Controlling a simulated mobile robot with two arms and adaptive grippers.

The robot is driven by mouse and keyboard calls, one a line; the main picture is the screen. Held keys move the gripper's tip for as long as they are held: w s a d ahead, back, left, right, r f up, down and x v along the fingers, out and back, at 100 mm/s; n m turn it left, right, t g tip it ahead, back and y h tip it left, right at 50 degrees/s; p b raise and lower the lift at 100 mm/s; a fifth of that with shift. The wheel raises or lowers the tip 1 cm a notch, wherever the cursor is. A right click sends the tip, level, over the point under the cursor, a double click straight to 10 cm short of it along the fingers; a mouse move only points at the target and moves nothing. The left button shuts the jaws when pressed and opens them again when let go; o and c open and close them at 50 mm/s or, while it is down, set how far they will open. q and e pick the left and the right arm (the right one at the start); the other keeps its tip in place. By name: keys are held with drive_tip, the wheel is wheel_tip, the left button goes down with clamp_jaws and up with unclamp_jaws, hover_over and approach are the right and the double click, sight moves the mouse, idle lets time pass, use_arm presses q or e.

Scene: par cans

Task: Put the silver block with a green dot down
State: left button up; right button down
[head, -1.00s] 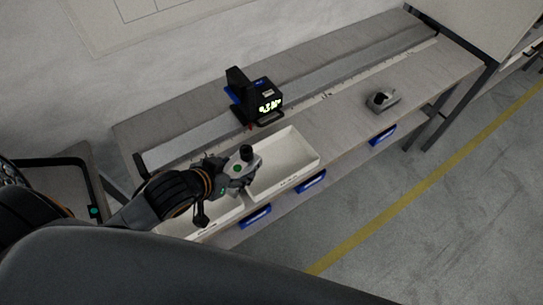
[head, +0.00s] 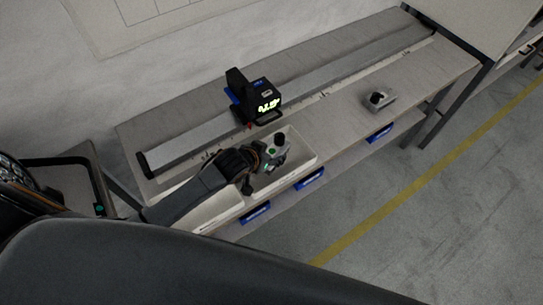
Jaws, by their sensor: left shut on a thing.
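The silver block with a green dot (head: 279,153) has a black knob on top and shows beyond the end of my left arm. My left gripper (head: 266,158) is shut on it and holds it over the right-hand white tray (head: 311,158). The fingers are partly hidden by the wrist. I cannot tell whether the block touches the tray floor. My right gripper is not in view.
Another silver block with a black knob (head: 379,100) sits on the bench at the right. A second white tray (head: 222,208) lies left, partly under my arm.

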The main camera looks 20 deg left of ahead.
use_arm(q)
drive_tip(key=shift+w+d+f, duration=0.15)
drive_tip(key=shift+w+f, duration=0.3)
drive_tip(key=shift+w, duration=0.05)
wheel_tip(320, 180, down, 2)
drive_tip(key=shift+s+f, duration=0.1)
drive_tip(key=shift+f, duration=0.25)
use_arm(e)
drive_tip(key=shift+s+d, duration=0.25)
use_arm(q)
drive_tip(key=shift+f, duration=0.15)
drive_tip(key=o, duration=1.7)
drive_tip(key=shift+s+f, duration=0.1)
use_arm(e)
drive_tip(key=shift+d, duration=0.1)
